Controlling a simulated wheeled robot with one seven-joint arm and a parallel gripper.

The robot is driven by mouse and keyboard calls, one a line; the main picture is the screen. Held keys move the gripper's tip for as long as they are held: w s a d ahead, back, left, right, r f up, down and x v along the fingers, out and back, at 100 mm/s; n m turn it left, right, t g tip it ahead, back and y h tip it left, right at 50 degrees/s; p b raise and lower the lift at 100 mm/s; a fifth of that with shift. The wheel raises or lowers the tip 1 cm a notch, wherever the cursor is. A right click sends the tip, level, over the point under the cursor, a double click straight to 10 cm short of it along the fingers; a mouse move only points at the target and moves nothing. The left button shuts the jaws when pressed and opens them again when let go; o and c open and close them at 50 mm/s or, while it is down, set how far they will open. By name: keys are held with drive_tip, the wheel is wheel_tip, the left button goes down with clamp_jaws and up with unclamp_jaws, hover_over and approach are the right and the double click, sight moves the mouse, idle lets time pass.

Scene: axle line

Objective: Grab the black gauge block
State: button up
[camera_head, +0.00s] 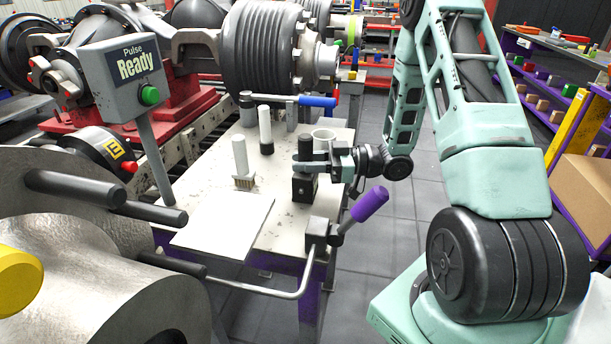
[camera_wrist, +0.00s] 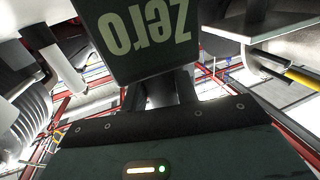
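The black gauge block (camera_head: 304,188) is at the right part of the pale bench top, with a dark upright post (camera_head: 306,148) above it. In the wrist view the block (camera_wrist: 137,35) fills the upper middle, with "Zero" on its face upside down. My gripper (camera_head: 309,167) reaches in from the right at the post, just above the block body. In the wrist view its two dark fingers are apart and run in behind the block, which hides their tips. I cannot tell whether they press on the post. The block appears to be on the bench.
A white plate (camera_head: 222,222) lies at the bench front. A purple-handled lever (camera_head: 369,204) rises at the front right. A "Pulse Ready" sign (camera_head: 125,75) stands left.

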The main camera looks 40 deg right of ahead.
clamp_jaws()
drive_tip(key=shift+r, duration=0.1)
